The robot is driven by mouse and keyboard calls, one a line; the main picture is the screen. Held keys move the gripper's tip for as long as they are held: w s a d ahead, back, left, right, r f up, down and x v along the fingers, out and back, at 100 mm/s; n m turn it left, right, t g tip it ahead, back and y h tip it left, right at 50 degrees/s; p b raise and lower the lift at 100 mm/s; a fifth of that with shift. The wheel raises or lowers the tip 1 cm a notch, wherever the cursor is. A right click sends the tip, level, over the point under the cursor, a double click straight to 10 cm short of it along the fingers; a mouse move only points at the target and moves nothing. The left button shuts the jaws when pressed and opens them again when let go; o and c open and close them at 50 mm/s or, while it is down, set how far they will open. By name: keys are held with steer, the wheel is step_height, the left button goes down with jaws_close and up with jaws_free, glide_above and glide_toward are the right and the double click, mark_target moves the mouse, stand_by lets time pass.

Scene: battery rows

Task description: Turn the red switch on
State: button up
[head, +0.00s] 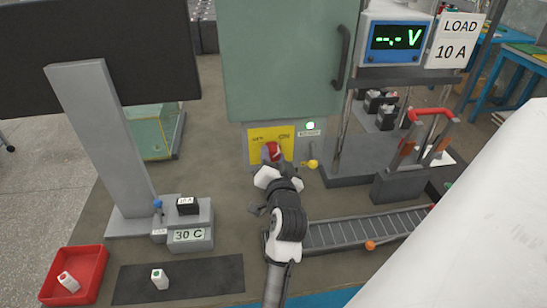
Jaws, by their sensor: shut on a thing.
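The red switch (273,149) sits low on a yellow plate marked OFF on the left and ON on the right. The plate (255,147) is at the bottom of the large grey-green cabinet (275,60). My gripper (271,159) is at the switch and shut on it. The fingers and wrist hide part of the switch, so I cannot tell which way its handle points. A green light (310,126) glows right of the plate.
A yellow knob (312,164) is just right of my gripper. A meter (396,40) reads "--.- V". A roller conveyor (360,229) lies to the right, a red tray (98,262) at lower left. A grey post (95,120) stands at left.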

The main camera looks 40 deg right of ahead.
steer(key=o, duration=1)
steer(key=p+v, duration=0.1)
steer(key=v, duration=1.2)
steer(key=shift+s+a, duration=0.25)
steer(key=shift+s, duration=0.05)
